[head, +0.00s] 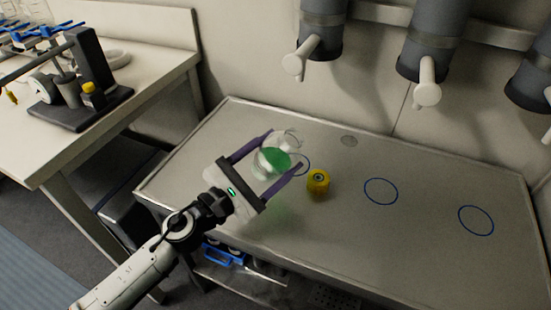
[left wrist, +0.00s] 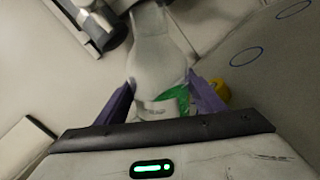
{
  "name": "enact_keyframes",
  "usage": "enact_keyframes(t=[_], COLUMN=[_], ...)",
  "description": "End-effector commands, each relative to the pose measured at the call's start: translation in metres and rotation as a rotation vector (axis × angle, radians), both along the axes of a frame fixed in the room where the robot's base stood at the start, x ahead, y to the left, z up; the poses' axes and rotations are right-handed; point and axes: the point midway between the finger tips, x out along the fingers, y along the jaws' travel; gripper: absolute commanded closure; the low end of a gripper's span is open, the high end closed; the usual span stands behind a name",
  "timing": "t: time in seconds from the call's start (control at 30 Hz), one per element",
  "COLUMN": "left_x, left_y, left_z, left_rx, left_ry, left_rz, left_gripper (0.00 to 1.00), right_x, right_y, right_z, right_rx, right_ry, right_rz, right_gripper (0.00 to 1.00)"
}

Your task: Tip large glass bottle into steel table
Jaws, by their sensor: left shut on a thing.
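The large glass bottle (head: 283,141) is clear, with green liquid in it. My left gripper (head: 272,156) is shut on the bottle, its purple fingers on either side of it, over the left part of the steel table (head: 232,118). In the left wrist view the bottle (left wrist: 158,50) lies between the fingers (left wrist: 160,100), and its green liquid gathers towards one side, so it looks tilted. I cannot tell whether the bottle touches the table. My right gripper is not in view.
A yellow cap-like object (head: 318,182) stands on the table close to the gripper's right finger. Blue rings (head: 381,191) mark the table top, which is clear to the right. Grey dispensers (head: 430,45) hang above the back. A bench with equipment (head: 80,100) stands at left.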

Motion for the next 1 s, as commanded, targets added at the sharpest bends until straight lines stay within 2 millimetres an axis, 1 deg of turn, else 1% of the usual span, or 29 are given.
enact_keyframes(t=[0.23,0.5,1.0], left_x=[0.002,0.008,0.008], left_y=[0.001,0.007,0.008], left_z=[0.004,0.013,0.015], left_rx=[0.015,0.098,0.107], left_ry=[-0.024,-0.112,-0.120], left_rz=[0.000,0.000,0.000], left_gripper=[0.78,0.78,0.78], right_x=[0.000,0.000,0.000], right_y=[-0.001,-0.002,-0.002], right_z=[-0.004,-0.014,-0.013], right_rx=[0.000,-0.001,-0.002], right_ry=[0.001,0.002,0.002], right_rz=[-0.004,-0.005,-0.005], right_gripper=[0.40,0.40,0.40])
